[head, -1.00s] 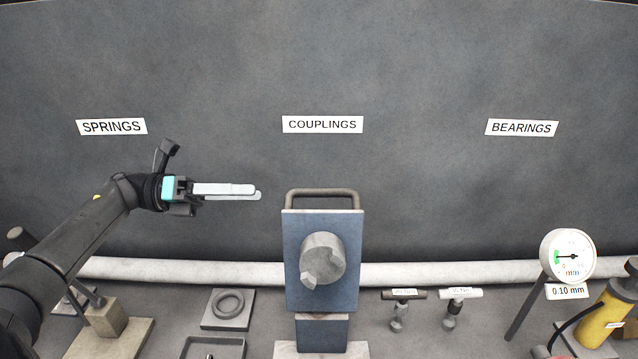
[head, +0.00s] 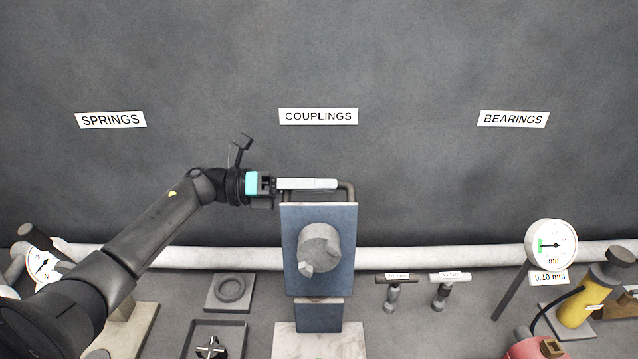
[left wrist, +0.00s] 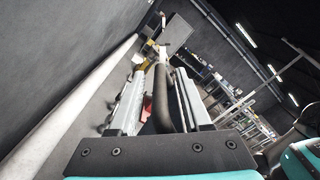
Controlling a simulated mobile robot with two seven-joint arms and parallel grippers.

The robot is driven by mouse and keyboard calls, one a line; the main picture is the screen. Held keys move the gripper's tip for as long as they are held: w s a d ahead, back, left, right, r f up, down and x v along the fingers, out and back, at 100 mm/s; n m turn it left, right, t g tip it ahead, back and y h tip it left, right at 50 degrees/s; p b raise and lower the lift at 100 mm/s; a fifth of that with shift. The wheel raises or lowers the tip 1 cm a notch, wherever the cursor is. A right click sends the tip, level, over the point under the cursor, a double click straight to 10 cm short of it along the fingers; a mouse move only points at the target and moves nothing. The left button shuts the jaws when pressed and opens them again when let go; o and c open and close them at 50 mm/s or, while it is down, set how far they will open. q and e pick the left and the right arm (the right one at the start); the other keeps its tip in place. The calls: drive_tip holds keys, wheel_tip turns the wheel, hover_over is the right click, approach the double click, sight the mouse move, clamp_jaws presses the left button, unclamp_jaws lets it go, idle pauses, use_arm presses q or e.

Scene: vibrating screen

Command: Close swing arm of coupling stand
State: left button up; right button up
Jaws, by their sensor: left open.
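The coupling stand has an upright blue plate (head: 340,270) on a blue post (head: 318,316) with a pale base (head: 345,342). A grey round coupling (head: 320,246) with a small lug sits on its face. A brown bar handle (head: 349,190) rises from the plate's top edge. I cannot tell for certain which part is the swing arm. My left gripper (head: 332,184) lies level across the handle's top, hiding most of it. In the left wrist view, the dark bar (left wrist: 180,92) runs between the open fingers (left wrist: 162,72), with gaps visible beside it. My right gripper is out of view.
Two small T-handled tools (head: 394,292) stand right of the stand. Further right are a dial gauge (head: 551,245) and a yellow cylinder (head: 587,303). A ring on a square plate (head: 230,306) and a tray (head: 240,326) lie left. A pale pipe (head: 430,259) runs behind.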

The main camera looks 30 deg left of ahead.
use_arm(q)
drive_tip(key=c, duration=0.7)
clamp_jaws()
drive_tip(key=shift+f, duration=0.1)
idle(0.5)
